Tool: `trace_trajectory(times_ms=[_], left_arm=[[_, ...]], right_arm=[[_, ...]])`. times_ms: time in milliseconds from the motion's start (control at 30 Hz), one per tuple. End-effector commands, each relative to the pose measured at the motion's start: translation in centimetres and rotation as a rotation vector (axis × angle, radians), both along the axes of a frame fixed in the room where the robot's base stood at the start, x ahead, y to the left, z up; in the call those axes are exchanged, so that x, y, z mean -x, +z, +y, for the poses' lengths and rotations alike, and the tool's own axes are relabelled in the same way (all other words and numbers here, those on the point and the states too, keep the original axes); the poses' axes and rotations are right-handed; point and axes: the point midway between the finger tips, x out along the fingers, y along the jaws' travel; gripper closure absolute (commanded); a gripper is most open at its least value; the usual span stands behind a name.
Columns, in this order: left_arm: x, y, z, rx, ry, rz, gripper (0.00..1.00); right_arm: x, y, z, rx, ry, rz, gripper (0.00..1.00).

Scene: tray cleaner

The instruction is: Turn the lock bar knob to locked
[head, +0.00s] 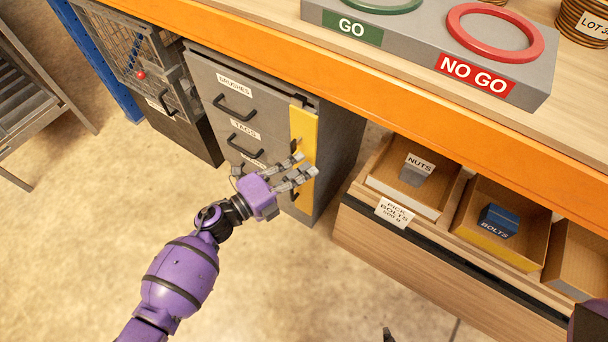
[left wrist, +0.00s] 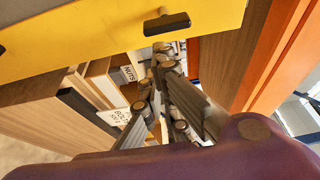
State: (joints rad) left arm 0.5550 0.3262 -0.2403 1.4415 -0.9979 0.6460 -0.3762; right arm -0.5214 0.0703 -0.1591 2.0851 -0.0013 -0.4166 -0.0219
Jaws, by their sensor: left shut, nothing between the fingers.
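The yellow lock bar (head: 303,135) runs upright down the right front edge of a grey drawer cabinet (head: 255,98). In the left wrist view the yellow bar (left wrist: 90,35) fills the top, and a dark handle-shaped knob (left wrist: 167,22) sticks out from it. My left gripper (head: 308,165) is in front of the bar, shut and empty. In the left wrist view its fingertips (left wrist: 158,55) lie just below the knob; I cannot tell whether they touch it. The fingers cover part of the bar in the head view.
The orange bench edge (head: 375,85) runs above the cabinet. An open wooden drawer (head: 450,262) with nuts (head: 414,170) and bolts (head: 497,221) bins stands to the right. A wire cage (head: 140,55) is at the left. The floor in front is clear.

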Motion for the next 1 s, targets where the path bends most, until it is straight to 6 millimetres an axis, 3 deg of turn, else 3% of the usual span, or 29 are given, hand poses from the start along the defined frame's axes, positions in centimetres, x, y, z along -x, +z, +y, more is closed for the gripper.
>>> trace_trajectory(times_ms=[1000], left_arm=[[-0.58,-0.25,1.22,-0.066,0.001,-0.048,1.0]], right_arm=[[-0.01,0.03,0.06,-0.001,0.001,0.0,1.0]])
